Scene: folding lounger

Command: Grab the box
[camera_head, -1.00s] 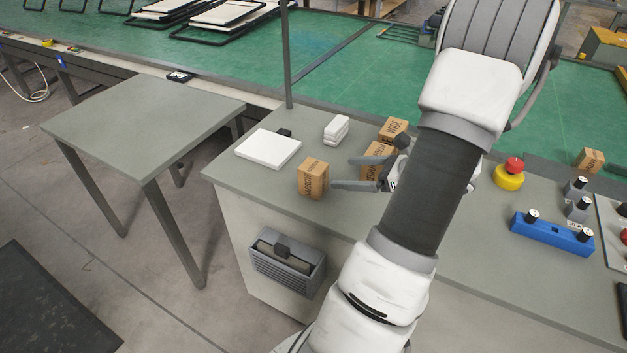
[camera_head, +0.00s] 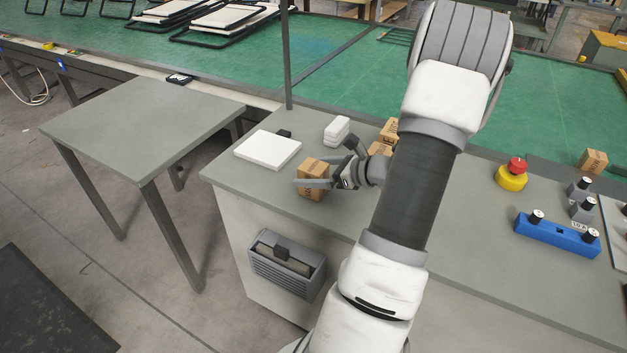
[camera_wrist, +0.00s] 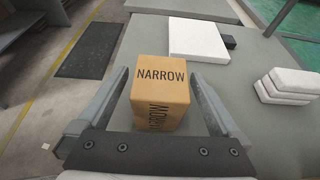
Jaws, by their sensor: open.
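A brown cardboard box (camera_head: 312,169) stands on the grey worktop near its left front edge. In the wrist view the same box (camera_wrist: 160,88) shows the word NARROW on two faces. My gripper (camera_head: 318,172) is open around the box, with one finger on each side. In the wrist view my gripper's fingers (camera_wrist: 161,97) flank the box with a gap on both sides. Another brown box (camera_head: 389,130) stands on the worktop behind my arm, and a further one (camera_head: 379,149) is partly hidden by my gripper and arm.
A flat white slab (camera_head: 268,149) and a stack of white blocks (camera_head: 337,130) lie behind the box. A red and yellow button (camera_head: 512,175), a blue bar (camera_head: 556,234) and another box (camera_head: 592,161) are at right. A grey side table (camera_head: 140,120) stands empty at left.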

